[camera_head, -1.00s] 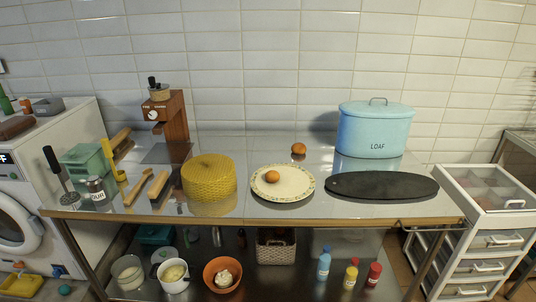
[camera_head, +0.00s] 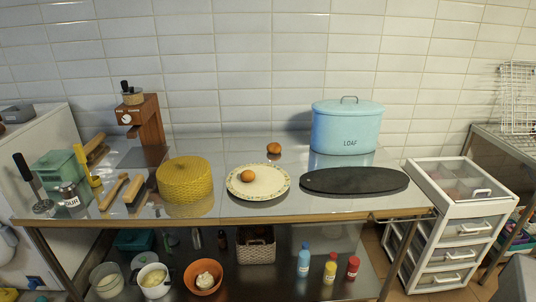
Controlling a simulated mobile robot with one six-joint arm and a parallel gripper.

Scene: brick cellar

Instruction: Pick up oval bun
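Two small orange-brown round-looking things that could be buns show on the metal table (camera_head: 230,208). One, a bun-like thing (camera_head: 248,175), lies on a cream oval plate (camera_head: 270,189) with a patterned rim. The other bun-like thing (camera_head: 273,148) lies on the bare table behind the plate. They are too small to tell which is the oval bun. My gripper is not in view.
A blue LOAF bin (camera_head: 346,128) and a dark oval board (camera_head: 354,181) stand right of the plate. A yellow woven round box (camera_head: 185,180) is to the left, with a wooden coffee grinder (camera_head: 147,125) behind. White drawers (camera_head: 458,228) flank the table's right.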

